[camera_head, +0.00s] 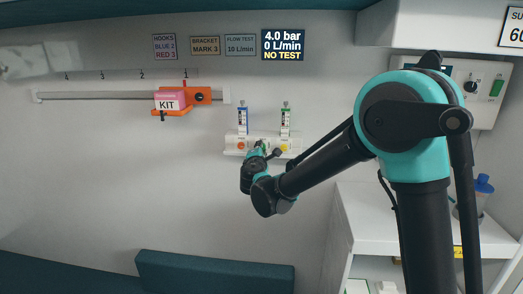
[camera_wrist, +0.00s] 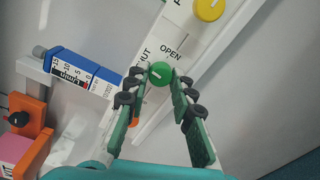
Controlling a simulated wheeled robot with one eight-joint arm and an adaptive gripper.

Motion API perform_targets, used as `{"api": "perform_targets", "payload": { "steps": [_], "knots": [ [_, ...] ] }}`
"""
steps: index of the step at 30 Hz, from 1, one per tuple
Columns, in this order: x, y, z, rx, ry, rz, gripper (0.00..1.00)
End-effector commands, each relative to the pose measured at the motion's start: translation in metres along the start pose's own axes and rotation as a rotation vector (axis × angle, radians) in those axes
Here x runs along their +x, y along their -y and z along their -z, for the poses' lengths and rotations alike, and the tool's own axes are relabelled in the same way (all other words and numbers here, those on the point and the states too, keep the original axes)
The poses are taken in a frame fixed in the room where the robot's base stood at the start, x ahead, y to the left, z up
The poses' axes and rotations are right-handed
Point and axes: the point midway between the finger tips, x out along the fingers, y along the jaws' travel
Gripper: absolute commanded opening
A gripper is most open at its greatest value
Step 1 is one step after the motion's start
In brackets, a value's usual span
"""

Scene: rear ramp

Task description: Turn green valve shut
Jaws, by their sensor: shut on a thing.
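The green valve (camera_wrist: 160,74) is a round knob with a pale line on its face, on a white panel (camera_wrist: 206,42). OPEN and a partly hidden SHUT are printed on the panel beside it. The line's exact direction is hard to read. My gripper (camera_wrist: 166,76) has its two green fingers closed around the knob, one on each side. In the head view my gripper (camera_head: 262,147) is at the white wall panel (camera_head: 232,152) and hides the knob there. A display (camera_head: 283,45) reads 4.0 bar, 0 L/min, NO TEST.
A yellow knob (camera_head: 284,148) and an orange knob (camera_head: 241,146) flank the gripper. Blue (camera_head: 243,118) and green (camera_head: 285,120) flowmeters stand above. A pink kit (camera_head: 170,100) sits on an orange bracket (camera_head: 202,96) on a rail at left. A white cabinet is at right.

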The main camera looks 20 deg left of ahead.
Motion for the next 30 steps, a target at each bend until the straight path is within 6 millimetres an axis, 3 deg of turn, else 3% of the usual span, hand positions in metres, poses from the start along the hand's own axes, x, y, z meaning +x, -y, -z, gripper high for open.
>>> {"api": "perform_targets", "payload": {
  "steps": [21,22,27,30],
  "knots": [
    [-0.0011,0.0011,0.0009,-0.075,0.001,0.003,0.0],
    [-0.0011,0.0011,0.0009,-0.075,0.001,0.003,0.26],
    [-0.0008,0.0008,0.0006,-0.075,0.002,0.003,0.44],
    [-0.0006,0.0006,0.0005,-0.076,0.002,0.003,0.44]
  ]
}}
